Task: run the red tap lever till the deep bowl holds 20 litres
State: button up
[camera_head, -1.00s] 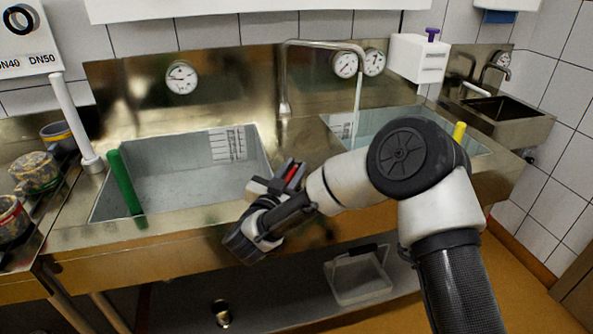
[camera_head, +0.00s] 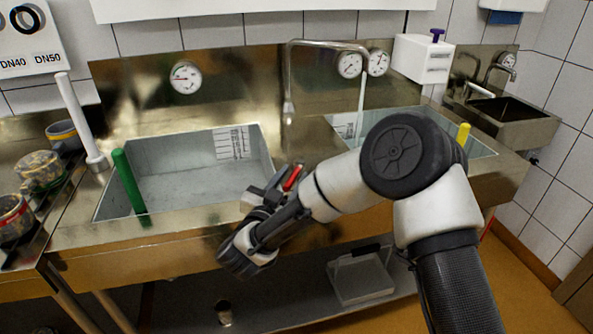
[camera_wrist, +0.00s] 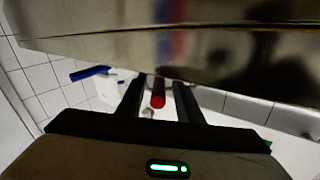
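The red tap lever (camera_head: 292,177) shows at the sink's front edge, and in the wrist view (camera_wrist: 158,92) it stands between my two fingers. My gripper (camera_head: 281,182) is open around it, with a gap on each side in the wrist view (camera_wrist: 161,88). The curved tap spout (camera_head: 325,44) pours a thin stream of water (camera_head: 362,92) into the right basin (camera_head: 480,150), which has a scale on its wall. My arm hides much of that basin, and I cannot read its level. The left basin (camera_head: 185,185) also has a scale (camera_head: 231,143).
A green handle (camera_head: 129,181) leans in the left basin, and a yellow one (camera_head: 463,134) stands at the right basin. Dials (camera_head: 186,77) are on the back panel. Jars (camera_head: 40,171) stand at left, a clear container (camera_head: 360,275) on the lower shelf.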

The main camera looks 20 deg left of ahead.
jog(key=s, duration=1.3)
jog(key=shift+s+d+p, duration=0.3)
jog(key=shift+s+p, duration=0.05)
jog(key=shift+s, duration=0.05)
dwell(2.9)
